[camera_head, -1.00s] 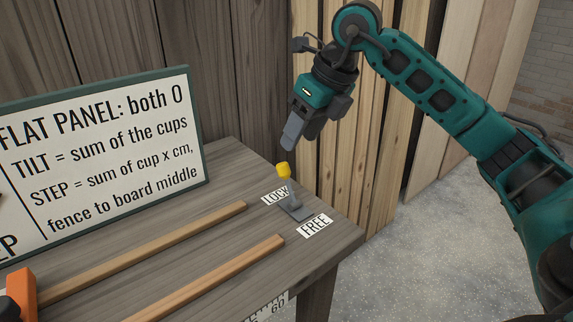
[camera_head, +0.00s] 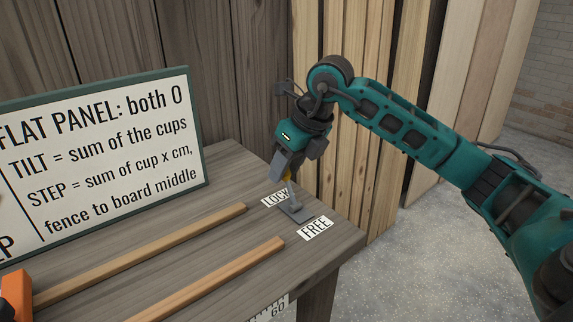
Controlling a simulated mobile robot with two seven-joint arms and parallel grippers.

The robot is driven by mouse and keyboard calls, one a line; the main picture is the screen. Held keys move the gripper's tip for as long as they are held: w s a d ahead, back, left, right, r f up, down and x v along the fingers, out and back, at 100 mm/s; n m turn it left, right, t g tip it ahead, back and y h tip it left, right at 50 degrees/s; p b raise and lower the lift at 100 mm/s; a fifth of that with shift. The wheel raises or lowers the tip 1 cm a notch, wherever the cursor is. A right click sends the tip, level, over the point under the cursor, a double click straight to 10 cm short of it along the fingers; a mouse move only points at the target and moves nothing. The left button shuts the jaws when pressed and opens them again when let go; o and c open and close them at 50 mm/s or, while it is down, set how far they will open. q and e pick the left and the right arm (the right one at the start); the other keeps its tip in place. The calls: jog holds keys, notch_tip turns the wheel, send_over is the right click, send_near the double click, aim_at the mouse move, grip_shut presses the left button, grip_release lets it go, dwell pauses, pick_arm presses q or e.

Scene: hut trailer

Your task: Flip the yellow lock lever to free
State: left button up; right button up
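The lock lever stands on a grey base plate (camera_head: 297,213) near the right end of the wooden table. Its yellow knob (camera_head: 287,178) is mostly hidden by my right gripper, with only a small patch showing. The lever leans toward the LOCK label (camera_head: 275,198), away from the FREE label (camera_head: 315,228). My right gripper (camera_head: 282,175) points down with its fingers at the knob. Whether the fingers are closed on the knob or only beside it cannot be told. My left gripper is not in view.
Two wooden strips (camera_head: 150,250) (camera_head: 215,276) lie on the table (camera_head: 232,163) left of the lever. A white sign board (camera_head: 110,160) with a green frame stands at the back left. An orange object (camera_head: 17,292) is at the lower left. Upright planks (camera_head: 335,150) stand behind the table.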

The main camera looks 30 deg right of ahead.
grip_shut()
dwell(0.5)
